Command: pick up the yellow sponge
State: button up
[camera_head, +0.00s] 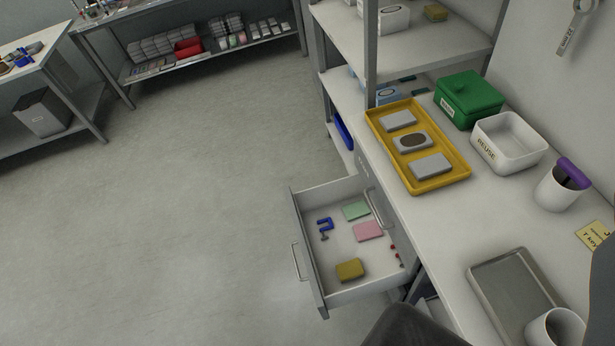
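A small yellow sponge-like block (350,270) lies flat in the open drawer, near its front left corner. No gripper fingers can be made out. A dark rounded shape at the bottom edge and a dark grey one at the right edge may be parts of my arm.
The open drawer (332,301) also holds a green pad (356,211), a pink pad (368,231) and a blue clamp (325,228). The bench above bears a yellow tray (456,179), a green box (469,97), a white bin (508,150) and a metal tray (513,290). The floor at left is clear.

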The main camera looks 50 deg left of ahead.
aim_at(348, 270)
jog(key=u, duration=0.1)
jog(key=k, duration=1.2)
jog(key=u, duration=0.8)
jog(key=i, duration=1)
jog(key=z, duration=0.05)
